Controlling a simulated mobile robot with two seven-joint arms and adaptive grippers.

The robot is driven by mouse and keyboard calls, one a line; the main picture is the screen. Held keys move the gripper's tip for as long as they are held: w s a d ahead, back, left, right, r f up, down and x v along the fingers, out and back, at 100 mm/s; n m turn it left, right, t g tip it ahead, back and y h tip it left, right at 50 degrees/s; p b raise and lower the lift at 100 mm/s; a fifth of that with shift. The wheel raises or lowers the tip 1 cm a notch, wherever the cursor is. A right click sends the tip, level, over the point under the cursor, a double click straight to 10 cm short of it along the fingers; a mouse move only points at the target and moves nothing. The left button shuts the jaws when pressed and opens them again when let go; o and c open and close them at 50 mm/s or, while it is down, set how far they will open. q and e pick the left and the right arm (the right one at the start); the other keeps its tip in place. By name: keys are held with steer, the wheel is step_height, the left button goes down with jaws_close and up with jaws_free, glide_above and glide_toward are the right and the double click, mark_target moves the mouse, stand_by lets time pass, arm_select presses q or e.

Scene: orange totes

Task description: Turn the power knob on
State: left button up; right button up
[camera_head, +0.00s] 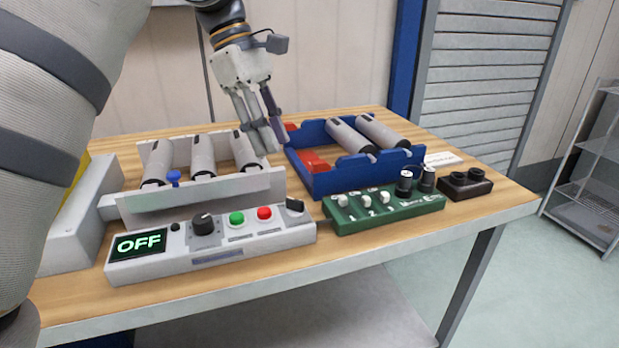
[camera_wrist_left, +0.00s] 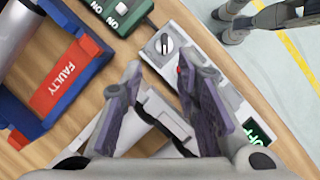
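A light grey control box (camera_head: 250,247) lies near the table's front edge; its display (camera_head: 138,243) reads OFF. It has a round black knob (camera_head: 203,223), a green button (camera_head: 236,218), a red button (camera_head: 264,213) and a black rotary knob (camera_head: 295,205) at its right end. In the left wrist view this end knob (camera_wrist_left: 163,45) shows ahead of the fingertips. I cannot tell by label which knob is for power. My left gripper (camera_head: 274,147) points down behind the box, apart from it. Its fingers (camera_wrist_left: 158,68) are spread and empty. My right gripper is out of view.
A white rack (camera_head: 200,197) with several grey cylinders stands behind the box. A blue tray (camera_head: 370,178) with two cylinders and red parts is behind a green switch box (camera_head: 385,212). A dark socket block (camera_head: 465,186) is at right. The front edge strip is clear.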

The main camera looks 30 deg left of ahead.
mark_target(296, 200)
arm_select(q)
steer(key=x, duration=1)
steer(key=shift+s+d+f, duration=0.15)
steer(key=shift+s+f, duration=0.2)
jaws_close()
